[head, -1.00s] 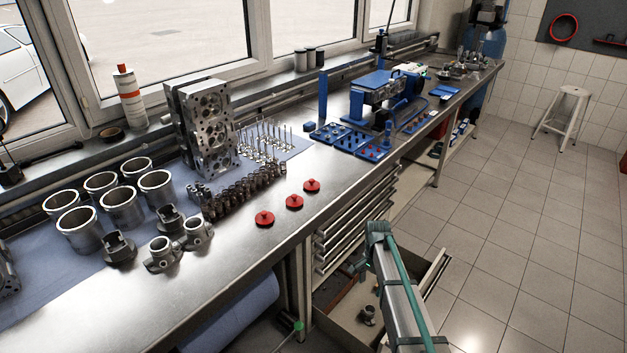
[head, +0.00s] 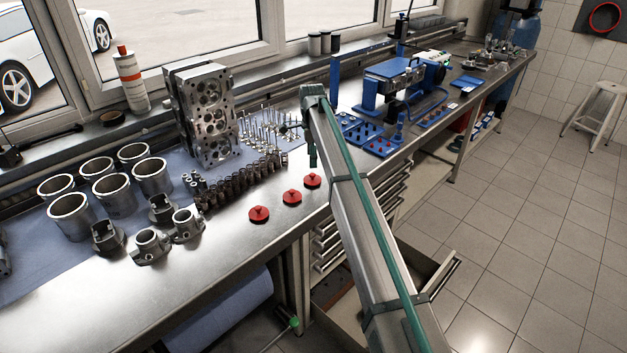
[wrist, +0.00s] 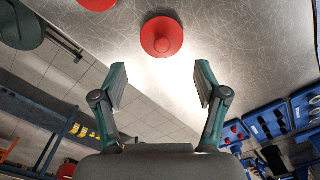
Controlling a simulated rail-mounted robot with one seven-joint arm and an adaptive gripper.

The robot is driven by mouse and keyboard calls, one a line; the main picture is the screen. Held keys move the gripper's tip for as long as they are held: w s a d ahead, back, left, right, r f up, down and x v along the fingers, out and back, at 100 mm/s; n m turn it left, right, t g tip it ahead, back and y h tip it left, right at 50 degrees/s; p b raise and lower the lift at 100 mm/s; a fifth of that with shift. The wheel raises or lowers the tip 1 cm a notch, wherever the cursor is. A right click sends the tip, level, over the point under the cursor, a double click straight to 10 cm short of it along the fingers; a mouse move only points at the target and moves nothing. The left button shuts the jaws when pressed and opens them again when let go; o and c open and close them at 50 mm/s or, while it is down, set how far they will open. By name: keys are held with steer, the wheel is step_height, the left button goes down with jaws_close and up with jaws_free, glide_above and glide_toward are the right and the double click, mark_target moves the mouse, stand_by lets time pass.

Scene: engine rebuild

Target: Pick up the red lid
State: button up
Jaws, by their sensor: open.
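Three red lids with small knobs lie in a row along the bench's front edge in the head view: the left lid (head: 259,214), the middle lid (head: 292,197) and the right lid (head: 312,181). My gripper (head: 312,160) points down just above the right lid, partly hidden by my arm. In the wrist view my gripper (wrist: 160,78) is open and empty, its two fingers wide apart. One red lid (wrist: 161,38) appears ahead of the fingers, roughly centred between them and not touched. Another red lid (wrist: 97,3) is cut off at the top edge.
Springs (head: 240,182) and valves stand behind the lids, beside a grey cylinder head (head: 207,115). Cylinder liners (head: 112,194) and pistons fill the bench's left. Blue trays (head: 380,147) lie to the right. An open drawer (head: 440,283) juts out below. The bench front left is bare.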

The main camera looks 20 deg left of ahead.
mark_target(314, 174)
steer(key=shift+w+d+f+p, duration=0.15)
steer(key=shift+f+p, duration=0.75)
steer(key=shift+f, duration=1.3)
steer(key=shift+w+d+f+p, duration=0.1)
steer(key=shift+f+p, duration=0.75)
steer(key=shift+f, duration=1.3)
steer(key=c, duration=0.5)
steer(key=shift+a+r, duration=0.1)
steer(key=shift+r, duration=0.05)
